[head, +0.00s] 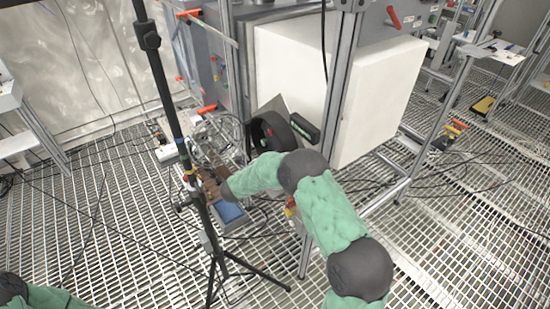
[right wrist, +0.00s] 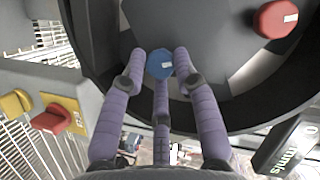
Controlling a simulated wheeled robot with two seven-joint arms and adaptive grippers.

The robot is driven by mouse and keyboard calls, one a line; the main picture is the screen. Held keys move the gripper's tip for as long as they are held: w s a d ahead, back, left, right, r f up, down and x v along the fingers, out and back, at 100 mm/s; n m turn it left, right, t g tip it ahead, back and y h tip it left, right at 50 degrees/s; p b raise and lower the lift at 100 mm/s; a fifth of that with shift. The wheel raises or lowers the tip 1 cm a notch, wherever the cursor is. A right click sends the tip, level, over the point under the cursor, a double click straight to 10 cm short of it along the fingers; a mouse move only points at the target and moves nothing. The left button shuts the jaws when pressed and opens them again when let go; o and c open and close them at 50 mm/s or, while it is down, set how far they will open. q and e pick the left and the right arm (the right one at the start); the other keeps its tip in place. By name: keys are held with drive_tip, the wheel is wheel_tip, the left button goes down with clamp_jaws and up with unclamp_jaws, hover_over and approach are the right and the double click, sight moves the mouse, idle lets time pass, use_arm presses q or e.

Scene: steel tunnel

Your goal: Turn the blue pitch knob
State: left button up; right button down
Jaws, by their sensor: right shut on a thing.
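The blue knob (right wrist: 160,64), round with a small white mark, is in the upper middle of the right wrist view. My right gripper (right wrist: 160,62) has its purple-grey fingers closed around it, one tip on the left, one on the right and one below. The knob's face shows between the tips. It sits in front of a large black round housing (right wrist: 240,117). In the head view my right arm reaches from the lower right toward the equipment, and the knob cannot be made out there. Only a bit of my left arm shows at the lower left; its gripper is out of frame.
A red knob (right wrist: 276,18) is at the upper right of the wrist view. A yellow knob (right wrist: 15,103) and another red knob (right wrist: 50,120) are at the left. In the head view a black tripod (head: 195,185) and a white box (head: 380,95) stand near my right arm.

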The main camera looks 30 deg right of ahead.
drive_tip(key=shift+d+r, duration=0.15)
drive_tip(key=shift+d, duration=0.05)
drive_tip(key=c, duration=1)
unclamp_jaws()
drive_tip(key=shift+s, duration=0.15)
drive_tip(key=v, duration=1.2)
